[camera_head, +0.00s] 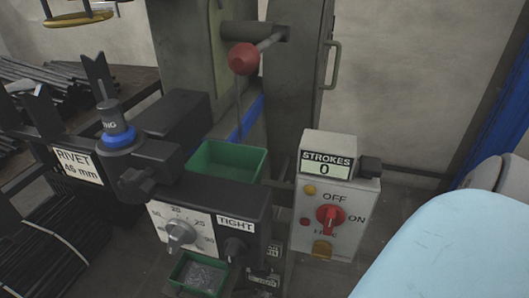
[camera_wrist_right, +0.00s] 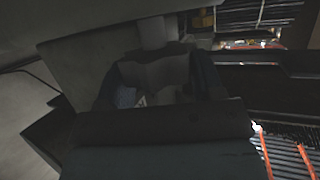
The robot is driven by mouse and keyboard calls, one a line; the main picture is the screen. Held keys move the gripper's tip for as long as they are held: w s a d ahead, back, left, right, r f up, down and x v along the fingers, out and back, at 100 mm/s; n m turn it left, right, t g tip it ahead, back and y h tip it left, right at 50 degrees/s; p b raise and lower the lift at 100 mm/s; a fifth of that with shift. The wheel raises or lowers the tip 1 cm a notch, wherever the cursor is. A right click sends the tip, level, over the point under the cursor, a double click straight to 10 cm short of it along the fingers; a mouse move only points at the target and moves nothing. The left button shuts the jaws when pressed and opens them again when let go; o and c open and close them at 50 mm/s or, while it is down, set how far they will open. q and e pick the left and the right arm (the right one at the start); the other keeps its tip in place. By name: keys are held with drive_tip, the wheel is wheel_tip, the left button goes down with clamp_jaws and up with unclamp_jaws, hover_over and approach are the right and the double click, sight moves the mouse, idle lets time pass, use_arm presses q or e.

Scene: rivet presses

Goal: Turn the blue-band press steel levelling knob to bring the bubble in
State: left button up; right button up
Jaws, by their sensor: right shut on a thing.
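The blue-band press (camera_head: 290,85) stands at the centre of the head view, with a blue stripe low on its column. In the dark right wrist view, my right gripper (camera_wrist_right: 158,88) has its two dark fingers either side of a pale grey part (camera_wrist_right: 165,77). It is shut on this part, which seems to be the steel levelling knob, though it is too dark to be sure. A broad dark shape in front hides the lower part of the grip. I cannot make out the bubble in either view. My left gripper is in neither view.
A red ball-ended lever (camera_head: 244,58) sticks out in front of the press. A green bin (camera_head: 226,160), a dial panel (camera_head: 180,232) and a strokes counter box (camera_head: 327,195) crowd the front. A blue-ringed post (camera_head: 118,135) stands left. Dark bars (camera_head: 50,85) lie beyond it.

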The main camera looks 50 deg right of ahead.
use_arm(q)
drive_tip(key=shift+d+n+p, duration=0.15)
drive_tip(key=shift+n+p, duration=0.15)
drive_tip(key=shift+p, duration=0.05)
use_arm(e)
drive_tip(key=shift+a+m+h, duration=0.15)
drive_tip(key=shift+m+h, duration=0.45)
drive_tip(key=shift+h, duration=0.1)
drive_tip(key=o, duration=0.9)
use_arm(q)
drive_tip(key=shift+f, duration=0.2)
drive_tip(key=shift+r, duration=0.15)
